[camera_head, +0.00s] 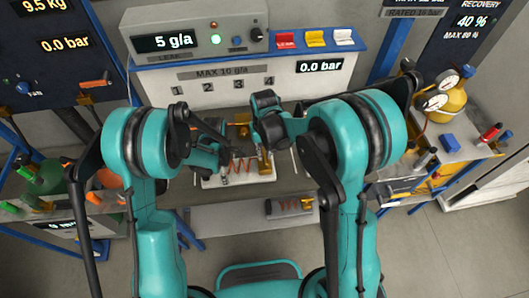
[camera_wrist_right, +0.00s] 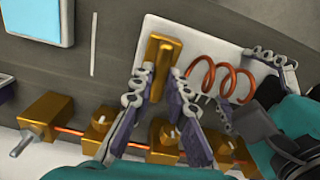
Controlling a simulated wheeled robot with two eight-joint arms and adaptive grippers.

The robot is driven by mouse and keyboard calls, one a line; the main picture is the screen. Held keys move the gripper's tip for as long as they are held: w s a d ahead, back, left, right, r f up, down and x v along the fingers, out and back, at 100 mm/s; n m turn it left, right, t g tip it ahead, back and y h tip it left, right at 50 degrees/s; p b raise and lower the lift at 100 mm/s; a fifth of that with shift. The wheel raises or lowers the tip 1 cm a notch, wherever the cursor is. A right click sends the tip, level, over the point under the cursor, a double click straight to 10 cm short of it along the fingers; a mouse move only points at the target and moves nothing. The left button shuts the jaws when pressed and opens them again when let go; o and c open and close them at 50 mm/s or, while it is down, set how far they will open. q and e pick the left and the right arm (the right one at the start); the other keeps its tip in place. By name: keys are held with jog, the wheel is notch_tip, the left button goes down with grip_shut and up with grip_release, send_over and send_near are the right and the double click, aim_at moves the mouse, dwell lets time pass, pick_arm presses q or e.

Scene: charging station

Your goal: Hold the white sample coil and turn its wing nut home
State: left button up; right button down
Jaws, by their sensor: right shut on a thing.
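The white sample coil is a white plate (camera_head: 245,179) with an orange-red coil (camera_head: 238,166), on the bench below the white panel. In the right wrist view the coil (camera_wrist_right: 222,80) stands on the white plate (camera_wrist_right: 205,38), beside an upright brass block (camera_wrist_right: 161,62). My right gripper (camera_wrist_right: 161,82) is shut on the brass block, one finger on each side. My left gripper (camera_head: 226,156) is at the left side of the plate; its fingers also show in the right wrist view (camera_wrist_right: 248,83), near the coil's far end. Its grip is partly hidden. I cannot make out the wing nut's wings.
Several brass valve blocks (camera_wrist_right: 45,115) on a copper-coloured tube line the bench near my right gripper. A grey part (camera_head: 289,206) lies on the lower shelf. A side table (camera_head: 462,150) with a yellow gas bottle (camera_head: 447,103) and gauges stands at the right.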

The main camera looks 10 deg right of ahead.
aim_at(265, 156)
pick_arm(q)
jog(key=shift+w+f, duration=0.1)
jog(key=shift+f, duration=0.05)
pick_arm(e)
jog(key=shift+s+f, duration=0.1)
dwell(0.3)
jog(key=c, duration=1.5)
grip_release()
pick_arm(q)
jog(key=shift+c, duration=0.2)
pick_arm(e)
jog(key=r, duration=1.2)
jog(key=shift+s+r, duration=0.15)
jog(key=shift+s, duration=0.05)
